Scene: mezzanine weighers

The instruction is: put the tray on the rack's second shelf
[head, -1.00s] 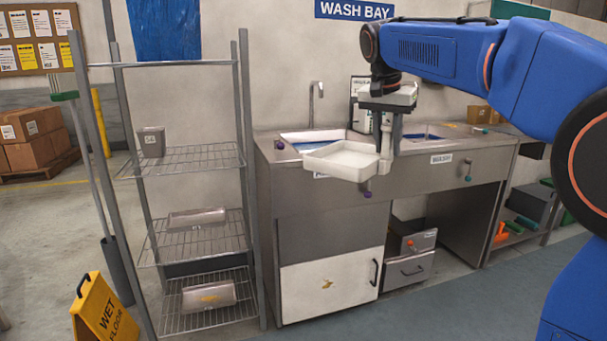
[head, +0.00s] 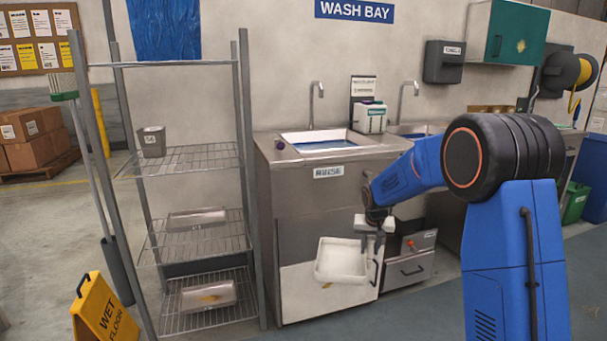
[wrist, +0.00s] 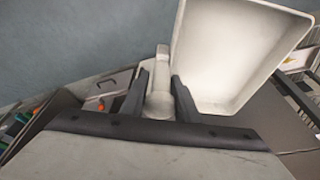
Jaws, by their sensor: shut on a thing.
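The white tray (head: 341,261) hangs in front of the white cabinet door under the rinse sink, apart from the rack. My gripper (head: 371,240) is shut on the tray's right side. In the wrist view my gripper's fingers (wrist: 158,92) close on a pale grip part beside the tray (wrist: 225,55). The wire rack (head: 243,120) stands at the left with three wire shelves in view. The top one holds a small grey bin (head: 152,141).
The steel sink counter (head: 275,160) stands right of the rack, close to its post. A yellow wet-floor sign (head: 103,310) stands at the rack's lower left. A grey drawer unit (head: 408,265) sits under the counter. The floor in front is clear.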

